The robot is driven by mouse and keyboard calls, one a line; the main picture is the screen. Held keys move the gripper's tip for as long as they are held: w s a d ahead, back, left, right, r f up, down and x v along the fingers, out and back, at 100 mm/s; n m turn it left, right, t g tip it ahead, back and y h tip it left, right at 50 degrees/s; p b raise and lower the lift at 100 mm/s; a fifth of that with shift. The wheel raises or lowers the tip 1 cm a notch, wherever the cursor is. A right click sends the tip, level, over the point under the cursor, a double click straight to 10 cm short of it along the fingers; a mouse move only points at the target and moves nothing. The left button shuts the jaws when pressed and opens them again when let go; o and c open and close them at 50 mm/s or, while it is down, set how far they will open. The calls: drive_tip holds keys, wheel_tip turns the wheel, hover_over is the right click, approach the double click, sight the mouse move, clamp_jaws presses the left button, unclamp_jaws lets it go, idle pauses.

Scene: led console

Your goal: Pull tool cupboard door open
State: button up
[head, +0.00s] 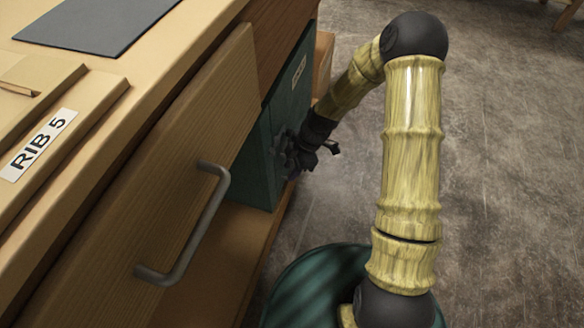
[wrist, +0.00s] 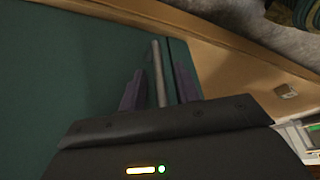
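The tool cupboard is the dark green unit under the bench, and its door (head: 292,95) carries a small white label (head: 299,72). The door looks flush with the cupboard; a seam shows near its edge in the wrist view. A grey bar handle (wrist: 159,78) stands on the green door (wrist: 95,65). My gripper (head: 295,157) is at the door front in the head view. In the wrist view my gripper (wrist: 160,90) is open, one finger on each side of the bar, with gaps visible. In the head view the handle is largely hidden by the gripper.
A wooden drawer front (head: 160,190) with a grey handle (head: 190,235) stands out from the bench (head: 160,60) left of my arm. A panel marked RIB 5 (head: 40,140) and a dark mat (head: 95,22) lie on top. Grey floor (head: 500,150) to the right is clear.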

clamp_jaws()
drive_tip(key=shift+d, duration=0.15)
